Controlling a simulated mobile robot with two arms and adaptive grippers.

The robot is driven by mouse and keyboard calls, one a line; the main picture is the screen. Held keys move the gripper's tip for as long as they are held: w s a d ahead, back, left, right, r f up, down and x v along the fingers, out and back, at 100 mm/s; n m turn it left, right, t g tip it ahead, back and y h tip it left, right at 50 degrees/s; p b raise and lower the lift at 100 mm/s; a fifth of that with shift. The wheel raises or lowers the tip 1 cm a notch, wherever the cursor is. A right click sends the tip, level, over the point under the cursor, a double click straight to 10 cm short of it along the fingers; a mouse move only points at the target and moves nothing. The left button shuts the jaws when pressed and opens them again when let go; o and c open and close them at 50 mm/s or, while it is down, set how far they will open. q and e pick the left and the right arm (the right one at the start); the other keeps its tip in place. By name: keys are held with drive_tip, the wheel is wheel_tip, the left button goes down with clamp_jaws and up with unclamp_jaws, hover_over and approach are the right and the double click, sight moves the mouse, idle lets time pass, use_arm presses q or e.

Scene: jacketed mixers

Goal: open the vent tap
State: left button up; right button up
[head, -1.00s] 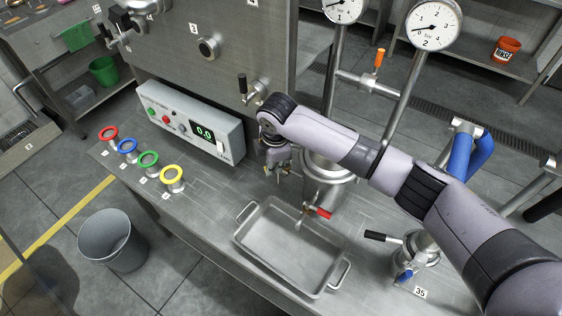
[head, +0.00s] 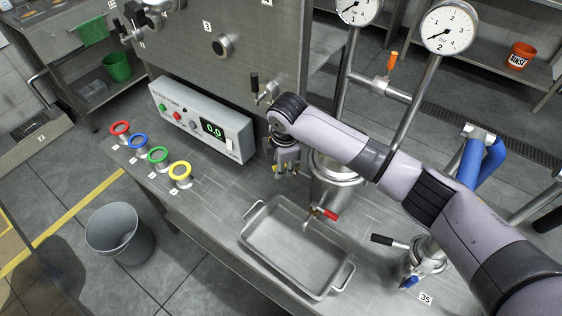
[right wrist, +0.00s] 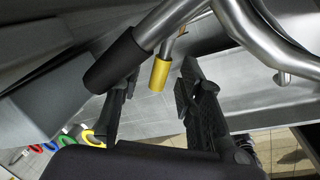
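My right gripper (head: 287,168) hangs over the bench between the control box and the steel vessel. In the right wrist view its two black fingers (right wrist: 158,92) stand open. A short yellow-sleeved handle (right wrist: 160,73) on a thin metal stem shows between and just beyond the fingertips; contact cannot be told. A thicker black-sleeved handle (right wrist: 116,61) on a steel rod lies to its left, close to the left finger. No label shows which handle is the vent tap. My left gripper is out of view.
A black-handled valve (head: 256,86) sits on the tank wall. An orange-handled tap (head: 392,62) is between two gauges. A red-handled tap (head: 325,214) is over a steel tray (head: 268,263). A control box (head: 203,118) stands left; a black-handled valve (head: 384,239) right.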

drive_tip(key=shift+r, duration=0.1)
wheel_tip(320, 180, up, 12)
drive_tip(key=s, duration=0.2)
drive_tip(key=shift+d+f, duration=0.2)
drive_tip(key=shift+d, duration=0.2)
drive_tip(key=shift+s, duration=0.1)
drive_tip(key=shift+c, duration=0.5)
